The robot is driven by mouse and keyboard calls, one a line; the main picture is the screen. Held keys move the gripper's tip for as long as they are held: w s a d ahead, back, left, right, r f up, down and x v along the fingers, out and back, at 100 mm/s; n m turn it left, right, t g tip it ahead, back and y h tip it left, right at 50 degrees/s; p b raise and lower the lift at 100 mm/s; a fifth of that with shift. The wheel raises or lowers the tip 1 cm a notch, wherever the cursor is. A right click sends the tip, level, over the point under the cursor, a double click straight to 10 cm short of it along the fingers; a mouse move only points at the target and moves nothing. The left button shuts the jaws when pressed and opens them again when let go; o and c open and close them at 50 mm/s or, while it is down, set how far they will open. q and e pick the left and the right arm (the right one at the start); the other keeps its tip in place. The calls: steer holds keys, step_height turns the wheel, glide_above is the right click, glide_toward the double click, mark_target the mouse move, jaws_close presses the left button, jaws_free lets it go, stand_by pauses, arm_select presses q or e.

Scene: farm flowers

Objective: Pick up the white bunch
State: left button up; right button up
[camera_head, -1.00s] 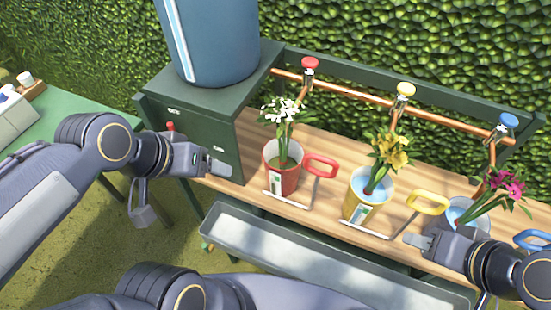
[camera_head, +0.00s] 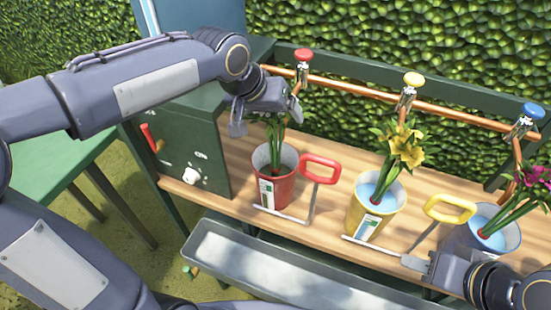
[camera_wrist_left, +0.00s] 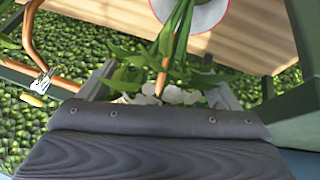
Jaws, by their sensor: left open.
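The white bunch (camera_wrist_left: 172,96) shows its white blooms in the left wrist view, between the two fingers of my left gripper (camera_wrist_left: 165,90). Its green stems (camera_head: 275,135) stand in the red bucket (camera_head: 285,188); in the head view my gripper hides the blooms. My left gripper (camera_head: 267,110) is open, with its fingers on either side of the bunch just above the bucket. My right gripper (camera_head: 418,263) is low at the right, near the foot of the yellow bucket's handle; its jaws are not clear.
A yellow bucket (camera_head: 368,222) with yellow flowers (camera_head: 408,148) and a bucket with magenta flowers (camera_head: 540,180) stand to the right. A copper pipe with red (camera_head: 303,55), yellow and blue taps runs behind. A metal trough (camera_head: 290,262) lies along the bench front.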

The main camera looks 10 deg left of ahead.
arm_select(q)
steer(key=shift+x, duration=0.8)
steer(key=shift+a+r, duration=0.1)
steer(key=c, duration=1.6)
